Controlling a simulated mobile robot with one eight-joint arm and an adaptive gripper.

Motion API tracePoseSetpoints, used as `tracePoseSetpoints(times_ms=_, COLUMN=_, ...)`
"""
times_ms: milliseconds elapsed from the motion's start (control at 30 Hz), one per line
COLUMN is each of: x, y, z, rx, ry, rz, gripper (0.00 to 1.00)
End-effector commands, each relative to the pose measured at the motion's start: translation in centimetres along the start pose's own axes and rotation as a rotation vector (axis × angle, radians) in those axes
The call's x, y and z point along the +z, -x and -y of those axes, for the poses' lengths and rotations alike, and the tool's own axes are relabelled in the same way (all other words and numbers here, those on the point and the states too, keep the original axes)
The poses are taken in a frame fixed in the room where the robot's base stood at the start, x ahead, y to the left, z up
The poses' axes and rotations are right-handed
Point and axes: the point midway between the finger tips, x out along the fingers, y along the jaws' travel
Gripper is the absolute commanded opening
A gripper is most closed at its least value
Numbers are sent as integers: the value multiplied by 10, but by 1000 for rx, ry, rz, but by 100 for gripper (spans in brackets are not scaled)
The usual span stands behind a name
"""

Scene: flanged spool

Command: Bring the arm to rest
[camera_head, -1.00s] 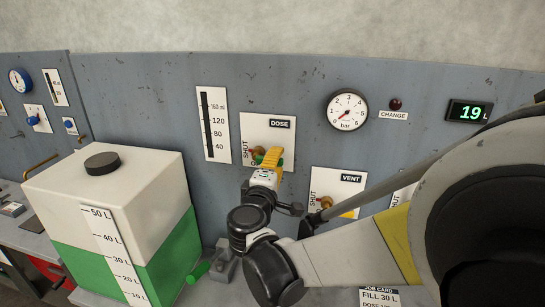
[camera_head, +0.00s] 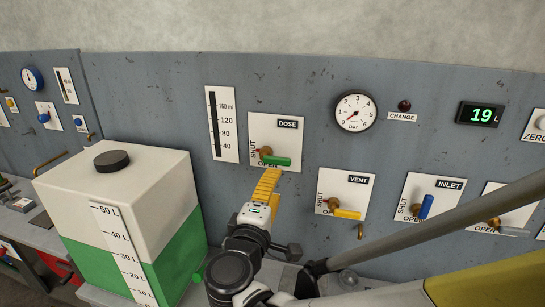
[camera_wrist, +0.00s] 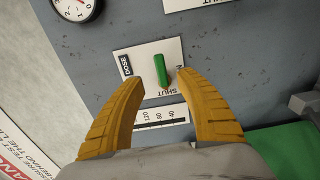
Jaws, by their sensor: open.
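My gripper (camera_head: 268,182) has yellow fingers and is empty, in front of the panel just below the DOSE plate. In the wrist view my gripper (camera_wrist: 162,85) has its two fingers spread wide, with the green DOSE handle (camera_wrist: 160,70) beyond and between them, apart from both. In the head view the green DOSE handle (camera_head: 277,161) lies about level, pointing right from its brass valve. My arm runs from the lower right to the lower middle.
A white and green tank (camera_head: 120,215) with a black cap stands at left. Right of the gripper are the yellow VENT handle (camera_head: 347,214), the blue INLET handle (camera_head: 426,207) and another valve plate. A pressure gauge (camera_head: 355,112) and a display reading 19 L (camera_head: 481,114) sit above.

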Motion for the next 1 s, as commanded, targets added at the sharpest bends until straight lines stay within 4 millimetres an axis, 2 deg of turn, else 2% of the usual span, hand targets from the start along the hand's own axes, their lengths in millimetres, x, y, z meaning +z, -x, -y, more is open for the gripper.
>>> tracePoseSetpoints(times_ms=100, x=0, y=7, z=0, rx=0, ry=0, rz=-1, gripper=41)
tracePoseSetpoints(times_ms=367, x=0, y=7, z=0, rx=0, ry=0, rz=0, gripper=41)
tracePoseSetpoints(times_ms=467, x=8, y=4, z=3, rx=-22, ry=-14, rz=13, gripper=41)
tracePoseSetpoints(times_ms=567, x=41, y=-4, z=16, rx=-113, ry=-74, rz=67, gripper=41)
tracePoseSetpoints(times_ms=667, x=97, y=-8, z=42, rx=-277, ry=-204, rz=163, gripper=41)
tracePoseSetpoints(times_ms=700, x=121, y=-4, z=55, rx=-352, ry=-276, rz=208, gripper=41)
tracePoseSetpoints(times_ms=767, x=155, y=7, z=74, rx=-465, ry=-399, rz=276, gripper=41)
tracePoseSetpoints(times_ms=833, x=186, y=27, z=95, rx=-585, ry=-557, rz=349, gripper=41)
tracePoseSetpoints(times_ms=900, x=206, y=51, z=112, rx=-687, ry=-721, rz=410, gripper=41)
tracePoseSetpoints(times_ms=1000, x=220, y=82, z=127, rx=-794, ry=-942, rz=474, gripper=41)
